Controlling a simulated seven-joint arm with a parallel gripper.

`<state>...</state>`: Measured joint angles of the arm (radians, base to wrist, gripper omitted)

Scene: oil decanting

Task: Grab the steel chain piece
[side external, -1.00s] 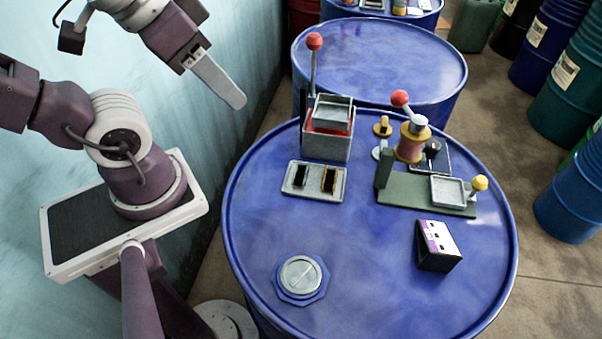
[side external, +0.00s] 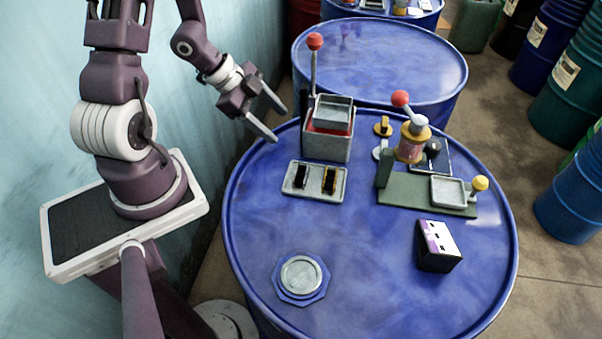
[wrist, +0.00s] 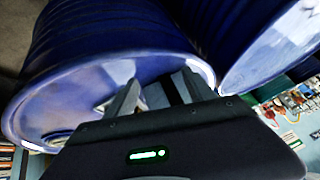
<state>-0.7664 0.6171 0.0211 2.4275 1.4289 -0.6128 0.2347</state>
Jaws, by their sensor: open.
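A small grey tray (side external: 314,195) lies on the blue drum top, left of centre in the side view. It holds a dark piece (side external: 301,176) on the left and a black and gold piece (side external: 329,180) on the right. The dark one may be the steel chain piece, but its links are too small to make out. My gripper (side external: 277,125) is open and empty, above the drum's left rim, up and left of the tray and apart from it. In the wrist view my gripper's fingers (wrist: 152,92) are spread before the blue drum; I cannot make out the chain piece there.
A box with a red-knobbed lever (side external: 327,140) stands behind the tray. A green-based press (side external: 425,195) is at right, with a purple-labelled black box (side external: 437,246) in front. A round metal cap (side external: 301,275) sits at front left. The drum's middle is clear.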

